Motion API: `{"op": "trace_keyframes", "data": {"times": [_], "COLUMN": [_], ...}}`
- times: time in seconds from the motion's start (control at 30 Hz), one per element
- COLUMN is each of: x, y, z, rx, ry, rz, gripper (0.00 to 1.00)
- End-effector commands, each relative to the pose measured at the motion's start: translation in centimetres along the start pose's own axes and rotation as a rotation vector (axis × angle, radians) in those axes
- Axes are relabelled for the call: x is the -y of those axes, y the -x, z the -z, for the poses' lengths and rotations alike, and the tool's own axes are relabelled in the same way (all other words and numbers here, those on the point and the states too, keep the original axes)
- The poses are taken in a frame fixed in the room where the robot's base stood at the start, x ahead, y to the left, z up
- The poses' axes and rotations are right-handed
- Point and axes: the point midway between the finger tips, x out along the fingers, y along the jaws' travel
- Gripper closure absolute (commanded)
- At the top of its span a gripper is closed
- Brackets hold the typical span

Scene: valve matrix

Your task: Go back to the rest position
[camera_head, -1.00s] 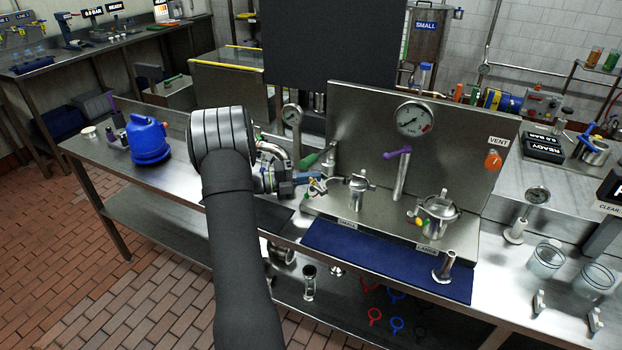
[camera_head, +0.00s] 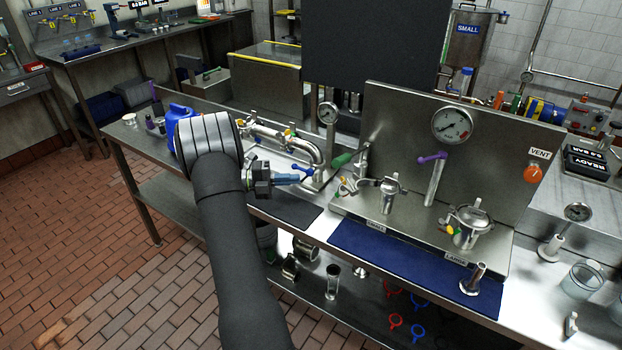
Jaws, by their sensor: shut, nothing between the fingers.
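My gripper (camera_head: 294,180) is at the end of my dark arm, over the bench left of the steel panel. It points to the right, its jaws are shut and it holds nothing. A pipe run (camera_head: 290,143) with small coloured valve handles passes just behind it. A blue handle (camera_head: 303,171) shows close to the fingertips; I cannot tell whether they touch. My thick arm hides part of the bench and of the blue jug (camera_head: 179,112).
The steel panel (camera_head: 480,130) carries a gauge (camera_head: 452,124), a purple handle (camera_head: 432,158) and an orange vent knob (camera_head: 534,173). A dark mat (camera_head: 290,207) lies bare in front of my gripper.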

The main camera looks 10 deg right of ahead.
Motion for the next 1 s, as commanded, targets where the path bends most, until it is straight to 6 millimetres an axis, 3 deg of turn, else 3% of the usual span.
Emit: {"op": "trace_keyframes", "data": {"times": [0.2, 0.63, 0.77, 1.0], "x": [0.0, 0.0, 0.0, 0.0], "y": [2.0, 2.0, 0.8, -3.6], "z": [0.0, 0.0, 0.0, 0.0], "rx": [0.0, -0.001, -0.001, -0.004], "ry": [-0.001, 0.0, 0.001, 0.001], "rz": [0.001, 0.0, 0.0, 0.0], "gripper": [1.0, 1.0, 1.0, 1.0]}}
